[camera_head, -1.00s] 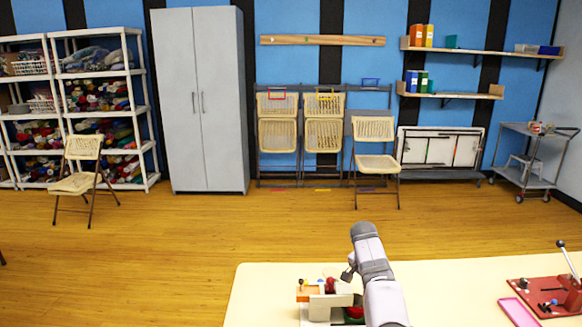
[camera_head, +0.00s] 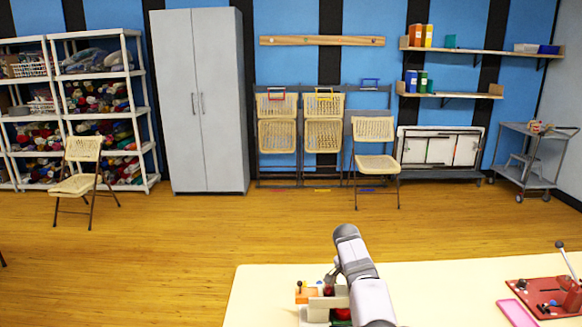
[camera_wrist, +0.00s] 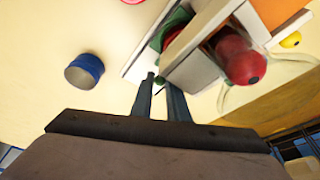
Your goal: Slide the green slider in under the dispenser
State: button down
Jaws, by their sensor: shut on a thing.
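The dispenser (camera_head: 318,302) stands on the cream table in the head view, a white body with an orange part and a red knob on it. In the wrist view its pale body (camera_wrist: 195,72) and red knob (camera_wrist: 240,58) are at upper right. My gripper (camera_wrist: 157,80) is shut on a small green knob of the green slider (camera_wrist: 159,80), beside the dispenser's pale side. A darker green part (camera_wrist: 177,20) shows beyond, by a red round edge; I cannot tell how it joins the knob. In the head view my wrist largely hides the jaws.
A blue cylinder (camera_wrist: 85,71) stands on the table, left of my gripper in the wrist view. A red board (camera_head: 540,297) with a lever and a pink tray (camera_head: 517,313) are at the table's right. The tabletop (camera_head: 440,290) between is clear.

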jog(key=shift+s+a+f, duration=0.1)
jog(key=shift+a+f, duration=0.05)
jog(key=shift+a, duration=0.7)
jog(key=shift+a+p, duration=0.25)
jog(key=shift+p, duration=0.3)
jog(key=shift+a, duration=0.1)
jog(key=shift+f, duration=0.1)
jog(key=c, duration=1.9)
grip_release()
jog(key=shift+o, duration=0.4)
jog(key=shift+r+p, duration=0.95)
jog(key=shift+p, duration=0.05)
jog(key=shift+p+v, duration=1.15)
jog(key=shift+v, duration=0.1)
jog(key=shift+w+r+p, duration=0.1)
jog(key=shift+r+p, duration=0.85)
jog(key=shift+p, duration=0.15)
jog(key=shift+w+r+p, duration=0.15)
jog(key=shift+r+p, duration=0.8)
jog(key=shift+p, duration=0.1)
